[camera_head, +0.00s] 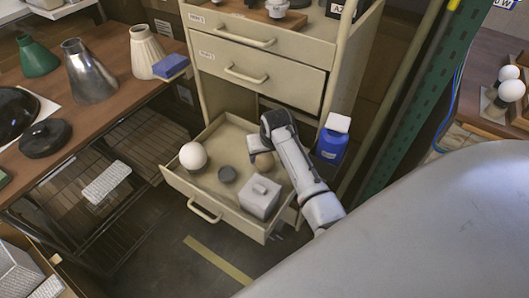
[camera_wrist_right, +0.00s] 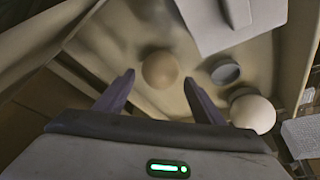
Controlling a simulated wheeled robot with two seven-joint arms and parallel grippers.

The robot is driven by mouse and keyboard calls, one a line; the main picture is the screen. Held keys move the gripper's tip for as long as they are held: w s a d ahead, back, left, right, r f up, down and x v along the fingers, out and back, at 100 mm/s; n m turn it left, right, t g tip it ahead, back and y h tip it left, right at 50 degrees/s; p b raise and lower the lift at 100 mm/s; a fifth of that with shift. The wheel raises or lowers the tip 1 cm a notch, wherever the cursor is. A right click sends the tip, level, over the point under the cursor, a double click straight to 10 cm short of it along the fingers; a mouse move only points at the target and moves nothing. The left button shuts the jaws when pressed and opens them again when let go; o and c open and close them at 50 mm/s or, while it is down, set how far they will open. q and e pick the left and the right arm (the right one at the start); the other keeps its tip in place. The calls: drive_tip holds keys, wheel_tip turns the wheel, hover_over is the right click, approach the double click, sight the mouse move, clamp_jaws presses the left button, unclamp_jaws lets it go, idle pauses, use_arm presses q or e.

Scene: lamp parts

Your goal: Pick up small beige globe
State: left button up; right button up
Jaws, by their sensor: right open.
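The small beige globe (camera_head: 264,162) sits in the open lower drawer (camera_head: 177,184) of the cream cabinet, partly hidden by my right gripper in the head view. In the right wrist view the globe (camera_wrist_right: 160,70) shows whole, just beyond and between the fingertips. My right gripper (camera_wrist_right: 159,82) is open and empty, with one finger on each side of the line to the globe. In the head view this gripper (camera_head: 262,148) reaches down into the drawer's back right. I cannot tell whether it touches the globe. My left gripper is in neither view.
The drawer also holds a larger white globe (camera_head: 193,155), a dark round piece (camera_head: 227,174) and a light grey box (camera_head: 260,197) near the front right. A blue container (camera_head: 331,146) stands right of the cabinet. A table with lampshades (camera_head: 90,75) is at left.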

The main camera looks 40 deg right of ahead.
sight(264, 161)
drive_tip(key=x, duration=0.3)
drive_tip(key=shift+b, duration=0.35)
drive_tip(key=b+x, duration=0.2)
drive_tip(key=x, duration=0.2)
drive_tip(key=shift+f, duration=0.4)
drive_tip(key=shift+c, duration=0.3)
drive_tip(key=c, duration=0.7)
